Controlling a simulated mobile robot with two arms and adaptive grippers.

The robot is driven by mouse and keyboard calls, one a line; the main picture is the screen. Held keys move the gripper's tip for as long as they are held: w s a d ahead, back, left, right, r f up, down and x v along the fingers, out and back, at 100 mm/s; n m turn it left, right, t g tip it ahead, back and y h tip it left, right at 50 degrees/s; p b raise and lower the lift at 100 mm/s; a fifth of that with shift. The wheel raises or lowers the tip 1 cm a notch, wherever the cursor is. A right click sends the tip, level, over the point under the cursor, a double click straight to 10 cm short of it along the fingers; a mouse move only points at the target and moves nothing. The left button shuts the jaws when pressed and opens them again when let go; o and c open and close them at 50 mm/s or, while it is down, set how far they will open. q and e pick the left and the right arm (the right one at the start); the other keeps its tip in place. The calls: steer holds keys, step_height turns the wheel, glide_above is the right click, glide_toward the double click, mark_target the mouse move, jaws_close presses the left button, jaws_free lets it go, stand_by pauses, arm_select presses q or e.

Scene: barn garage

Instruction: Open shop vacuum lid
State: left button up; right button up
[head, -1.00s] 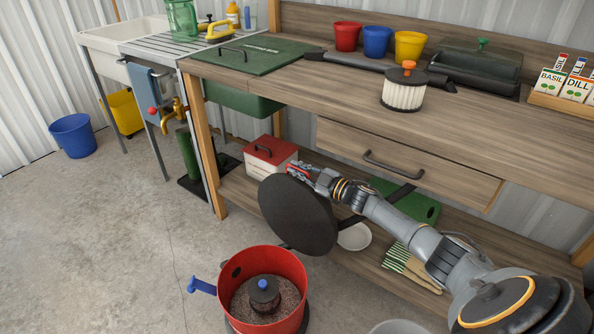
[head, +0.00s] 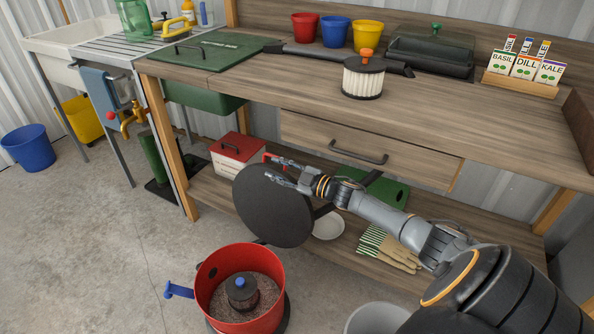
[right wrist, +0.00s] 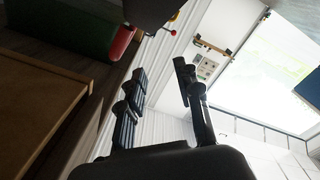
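The shop vacuum's red drum (head: 206,285) stands on the floor with its top uncovered. Inside are brownish debris and a dark filter with a blue knob (head: 240,283). Its round black lid (head: 268,212) stands steeply tilted up behind the drum, its lower edge near the drum's back rim. A blue port (head: 178,290) sticks out on the left. My right gripper (head: 271,170) is at the lid's upper edge, fingers apart; whether it touches the lid is unclear. The right wrist view shows its fingers (right wrist: 158,85) spread with nothing between them. My left gripper is not in view.
The wooden workbench (head: 215,86) stands close behind the lid. Its lower shelf holds a red-topped box (head: 238,162), a white plate (head: 328,226) and gloves (head: 385,247). A grey bucket (head: 375,318) is right of the drum.

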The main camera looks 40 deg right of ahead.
steer(key=v, duration=0.8)
stand_by(0.4)
